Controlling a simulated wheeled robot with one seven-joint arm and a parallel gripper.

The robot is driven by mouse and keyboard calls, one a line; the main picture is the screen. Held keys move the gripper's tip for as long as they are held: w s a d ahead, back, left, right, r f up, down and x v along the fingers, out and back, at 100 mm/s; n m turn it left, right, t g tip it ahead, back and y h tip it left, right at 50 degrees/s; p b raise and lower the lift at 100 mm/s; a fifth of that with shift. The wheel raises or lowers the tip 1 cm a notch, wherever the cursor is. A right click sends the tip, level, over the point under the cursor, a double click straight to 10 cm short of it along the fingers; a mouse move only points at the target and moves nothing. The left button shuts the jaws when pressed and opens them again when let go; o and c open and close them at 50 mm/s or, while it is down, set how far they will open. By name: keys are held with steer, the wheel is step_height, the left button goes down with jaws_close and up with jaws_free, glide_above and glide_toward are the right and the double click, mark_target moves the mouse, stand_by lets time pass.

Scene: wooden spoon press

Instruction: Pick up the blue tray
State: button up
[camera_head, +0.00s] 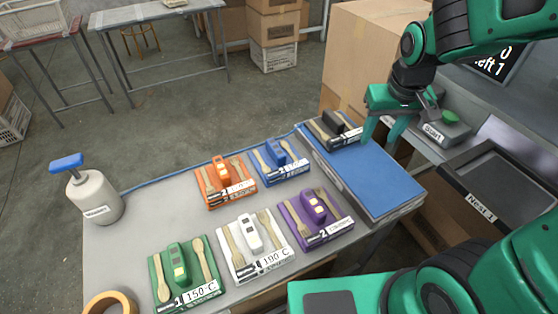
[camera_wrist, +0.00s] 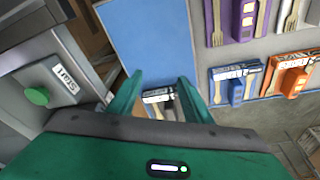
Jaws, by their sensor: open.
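The blue tray (camera_head: 281,160) lies flat on the grey table, at its back, beside the orange tray. It holds a blue block, wooden utensils and a white label. It also shows in the wrist view (camera_wrist: 236,88), right of my fingers. My gripper (camera_head: 382,137) is open above the far part of the blue-topped platform, to the right of the blue tray and apart from it. In the wrist view my gripper (camera_wrist: 159,79) has its fingers spread on either side of a dark tray (camera_wrist: 158,97), partly hidden by my gripper body. I cannot tell whether they touch it.
The dark tray (camera_head: 335,130) sits at the far end of the blue-topped platform (camera_head: 370,180). Orange (camera_head: 225,182), purple (camera_head: 316,217), white (camera_head: 254,247) and green (camera_head: 185,274) trays lie on the table. A dispenser (camera_head: 95,197) stands left. A Start button box (camera_head: 440,128) is right.

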steer(key=w+a+f+n, duration=0.2)
steer(key=w+a, duration=0.3)
steer(key=a, duration=0.5)
steer(key=n+t+y, duration=0.1)
steer(key=n+y, duration=0.1)
steer(key=n, duration=0.1)
glide_toward(279, 152)
steer(key=x, duration=0.5)
steer(key=shift+a, duration=0.1)
steer(key=shift+x, duration=2.75)
steer(key=shift+t, duration=0.3)
jaws_close()
